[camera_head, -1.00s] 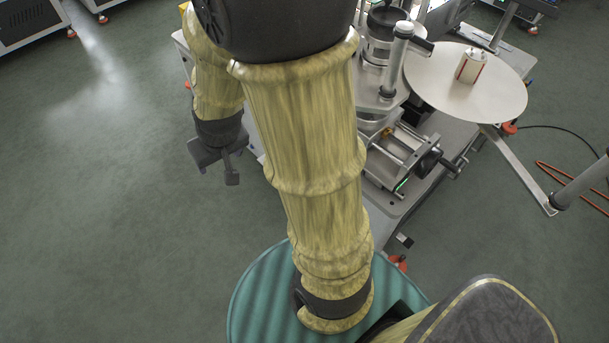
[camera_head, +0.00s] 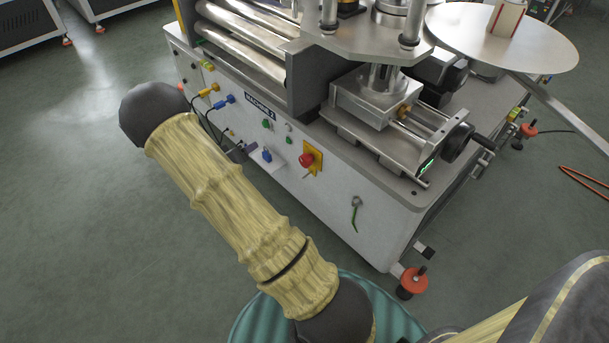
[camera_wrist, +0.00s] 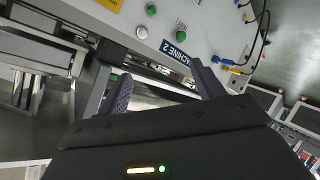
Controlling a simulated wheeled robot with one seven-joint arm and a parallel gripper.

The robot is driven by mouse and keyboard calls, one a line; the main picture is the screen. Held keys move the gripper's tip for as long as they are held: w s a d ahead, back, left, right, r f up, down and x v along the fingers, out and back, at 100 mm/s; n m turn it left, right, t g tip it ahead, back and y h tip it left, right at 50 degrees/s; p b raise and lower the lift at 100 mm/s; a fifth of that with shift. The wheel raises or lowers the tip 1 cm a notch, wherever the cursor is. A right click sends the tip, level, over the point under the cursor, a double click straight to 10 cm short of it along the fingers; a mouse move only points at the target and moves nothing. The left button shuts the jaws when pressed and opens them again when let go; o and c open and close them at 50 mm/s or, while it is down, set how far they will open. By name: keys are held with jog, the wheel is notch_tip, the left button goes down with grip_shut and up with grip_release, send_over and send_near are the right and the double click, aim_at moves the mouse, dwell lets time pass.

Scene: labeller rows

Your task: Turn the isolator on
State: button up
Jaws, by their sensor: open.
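A red knob on a yellow plate (camera_head: 308,159) is on the white front panel of the machine labelled MACHINE 2 (camera_head: 260,106). It looks like the isolator, but I cannot read its marking or tell its position. In the wrist view only an edge of a yellow plate (camera_wrist: 108,4) shows at the top, with no knob visible. My gripper (camera_wrist: 163,88) is open and empty, its two dark fingers in front of the panel near the MACHINE 2 label (camera_wrist: 176,54). In the head view my gripper is mostly hidden behind my arm.
A slide unit with a black handwheel (camera_head: 455,143) juts above.

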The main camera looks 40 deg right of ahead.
aim_at(303, 163)
jog(key=s+d+f+g+h+b, duration=0.1)
jog(key=s+f+g+h+b, duration=0.1)
jog(key=f, duration=0.5)
jog(key=s+d+f+m+g+h+b, duration=0.1)
jog(key=s+d+f+g+h+b, duration=0.1)
jog(key=f+b, duration=0.4)
jog(key=s+f+g+h, duration=0.1)
jog(key=s+h, duration=0.1)
jog(key=shift+s+d+h, duration=0.15)
jog(key=shift+s+h, duration=0.05)
jog(key=shift+h, duration=0.1)
jog(key=d+b, duration=0.1)
jog(key=d, duration=0.4)
jog(key=w+d+b, duration=0.1)
jog(key=d+b, duration=0.1)
jog(key=d, duration=0.4)
jog(key=d+b, duration=0.2)
jog(key=d, duration=0.3)
jog(key=shift+w+d+f, duration=0.15)
jog(key=shift+w+d, duration=0.05)
jog(key=shift+d, duration=0.45)
jog(key=c, duration=1)
